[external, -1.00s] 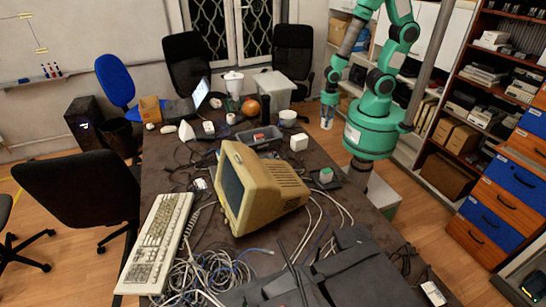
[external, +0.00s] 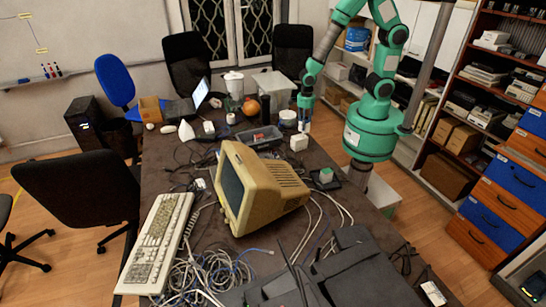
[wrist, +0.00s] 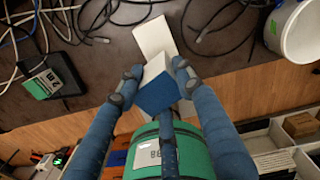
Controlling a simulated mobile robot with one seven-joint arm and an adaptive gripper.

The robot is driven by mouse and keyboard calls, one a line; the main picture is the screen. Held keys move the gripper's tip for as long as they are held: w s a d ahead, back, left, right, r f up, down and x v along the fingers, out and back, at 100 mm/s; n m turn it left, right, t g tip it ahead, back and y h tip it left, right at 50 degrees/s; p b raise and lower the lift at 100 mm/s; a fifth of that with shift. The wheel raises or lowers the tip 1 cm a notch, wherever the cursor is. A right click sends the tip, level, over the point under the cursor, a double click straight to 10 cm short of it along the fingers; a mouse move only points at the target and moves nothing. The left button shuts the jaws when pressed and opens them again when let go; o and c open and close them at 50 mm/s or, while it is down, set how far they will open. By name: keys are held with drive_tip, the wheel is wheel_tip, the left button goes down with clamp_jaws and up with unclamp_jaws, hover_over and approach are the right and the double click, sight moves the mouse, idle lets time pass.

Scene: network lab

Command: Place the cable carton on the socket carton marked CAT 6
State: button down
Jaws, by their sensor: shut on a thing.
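My gripper (external: 304,128) is shut on a small carton with a blue face and white sides (wrist: 158,93), which I take to be the cable carton. In the wrist view my fingers (wrist: 155,80) grip it from both sides. A plain white carton (external: 299,143) stands on the table right below it; it also shows in the wrist view (wrist: 154,36), partly hidden behind the held carton. I cannot tell whether the two touch. A green-topped carton (external: 326,175) sits on a dark base to the right and nearer the camera. No CAT 6 marking is readable on either.
A dark tray (external: 241,137) with a red item inside stands left of the white carton. A white round tub (external: 288,117) is just behind it. An old beige monitor (external: 262,190) and loose cables (wrist: 115,20) lie nearby. The table's edge is close to my base.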

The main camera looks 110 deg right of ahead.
sight(300, 130)
drive_tip(key=shift+w+d+f, duration=0.1)
drive_tip(key=shift+w+d, duration=0.05)
drive_tip(key=shift+w, duration=0.45)
drive_tip(key=shift+w+d, duration=0.15)
drive_tip(key=shift+w, duration=0.45)
drive_tip(key=shift+f+b, duration=0.65)
drive_tip(key=shift+f, duration=1.1)
drive_tip(key=shift+f, duration=0.1)
drive_tip(key=c, duration=1.1)
unclamp_jaws()
